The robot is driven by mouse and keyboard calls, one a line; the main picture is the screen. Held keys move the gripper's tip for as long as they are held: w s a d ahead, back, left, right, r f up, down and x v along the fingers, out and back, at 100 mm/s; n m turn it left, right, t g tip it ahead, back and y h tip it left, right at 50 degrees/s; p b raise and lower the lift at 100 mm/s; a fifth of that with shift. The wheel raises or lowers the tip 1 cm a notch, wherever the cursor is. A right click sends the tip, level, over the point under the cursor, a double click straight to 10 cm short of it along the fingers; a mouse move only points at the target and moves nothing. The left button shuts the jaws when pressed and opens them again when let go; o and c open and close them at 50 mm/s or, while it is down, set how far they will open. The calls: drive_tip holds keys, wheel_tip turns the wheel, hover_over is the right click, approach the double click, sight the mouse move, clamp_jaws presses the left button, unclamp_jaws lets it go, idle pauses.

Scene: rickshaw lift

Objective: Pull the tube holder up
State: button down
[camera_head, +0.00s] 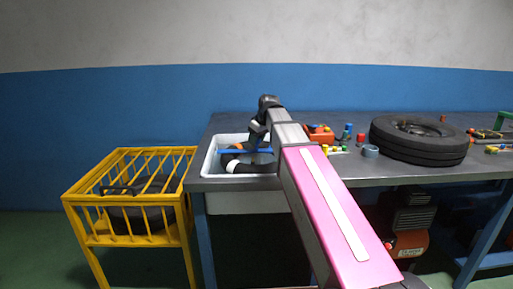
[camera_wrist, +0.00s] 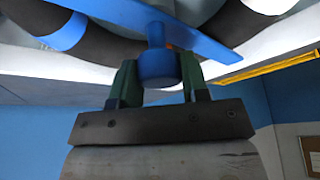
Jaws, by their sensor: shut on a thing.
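The tube holder is blue, with a flat bar and a round knob; its bar (camera_head: 246,150) lies across the white sink (camera_head: 206,163) in the head view. In the wrist view the knob of the tube holder (camera_wrist: 157,66) sits between the dark green fingers of my gripper (camera_wrist: 160,82), which is shut on it. A dark tube (camera_head: 257,168) with white and orange bands shows in the sink, beside the blue bar. In the wrist view the dark tube (camera_wrist: 108,43) passes close behind the bar. My arm partly hides the sink's right side, and my fingers are not clear in the head view.
A grey workbench (camera_head: 375,174) holds a black tyre (camera_head: 420,150), a red toolbox (camera_head: 320,135) and small coloured items right of my arm. A yellow barred stand (camera_head: 90,195) with a dark tyre inside stands left of the sink. A red and black machine (camera_head: 408,240) is under the bench.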

drive_tip(key=shift+w+r, duration=0.1)
drive_tip(key=shift+r, duration=0.25)
drive_tip(key=c, duration=0.6)
unclamp_jaws()
drive_tip(key=shift+c, duration=0.2)
drive_tip(key=shift+r, duration=0.1)
drive_tip(key=v, duration=1)
drive_tip(key=shift+r, duration=0.3)
drive_tip(key=shift+d, duration=0.1)
